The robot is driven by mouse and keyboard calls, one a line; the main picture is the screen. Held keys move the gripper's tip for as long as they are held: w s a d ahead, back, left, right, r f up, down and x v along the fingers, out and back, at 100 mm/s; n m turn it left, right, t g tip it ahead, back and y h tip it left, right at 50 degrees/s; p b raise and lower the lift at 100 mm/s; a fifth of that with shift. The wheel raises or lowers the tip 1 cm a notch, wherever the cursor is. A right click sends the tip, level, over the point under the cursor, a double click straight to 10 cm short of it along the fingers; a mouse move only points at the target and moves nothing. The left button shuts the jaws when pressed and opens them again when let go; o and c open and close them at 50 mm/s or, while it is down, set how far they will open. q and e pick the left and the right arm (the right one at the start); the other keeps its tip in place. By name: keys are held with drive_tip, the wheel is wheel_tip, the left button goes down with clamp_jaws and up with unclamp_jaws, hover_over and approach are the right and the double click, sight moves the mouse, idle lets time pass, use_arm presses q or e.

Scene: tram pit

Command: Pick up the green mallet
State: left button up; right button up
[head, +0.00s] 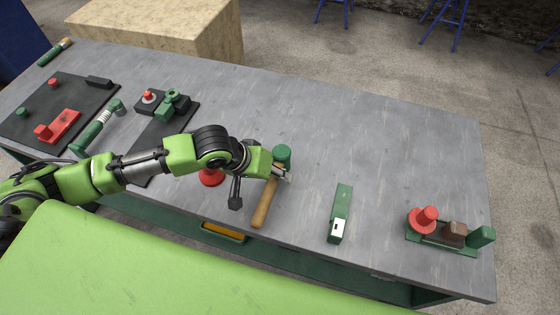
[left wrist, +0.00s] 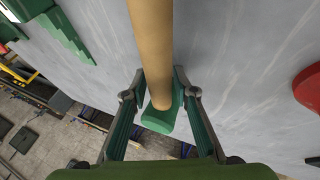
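The green mallet lies on the grey workbench, its tan handle (head: 264,205) pointing to the near edge and its green head (head: 283,153) farther back. My left gripper (head: 284,173) is down at the mallet, where the handle meets the head. In the left wrist view the handle (left wrist: 152,45) runs down from the top to the green head (left wrist: 160,120). The fingers of my left gripper (left wrist: 160,78) stand on either side of it, close in. I cannot tell whether they press on it. My right gripper is not in view.
A red piece (head: 211,178) is left of the mallet, partly behind my arm. A green box-like tool (head: 340,212) lies to its right. A green-based fixture with a red knob (head: 423,219) stands far right. Dark mats with parts fill the left. The bench behind the mallet is clear.

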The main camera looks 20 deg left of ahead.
use_arm(q)
drive_tip(key=shift+c, duration=0.7)
clamp_jaws()
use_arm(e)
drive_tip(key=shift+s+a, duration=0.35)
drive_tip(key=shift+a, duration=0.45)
use_arm(q)
drive_tip(key=shift+r, duration=0.1)
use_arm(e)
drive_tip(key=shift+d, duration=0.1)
use_arm(q)
drive_tip(key=shift+w+r, duration=0.1)
drive_tip(key=shift+r, duration=0.2)
wheel_tip(320, 180, up, 8)
drive_tip(key=shift+r+b, duration=0.25)
drive_tip(key=shift+b, duration=0.35)
drive_tip(key=shift+r, duration=0.45)
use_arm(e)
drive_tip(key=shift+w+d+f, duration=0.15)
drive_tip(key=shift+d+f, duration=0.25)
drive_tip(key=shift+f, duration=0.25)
use_arm(q)
drive_tip(key=c, duration=0.5)
unclamp_jaws()
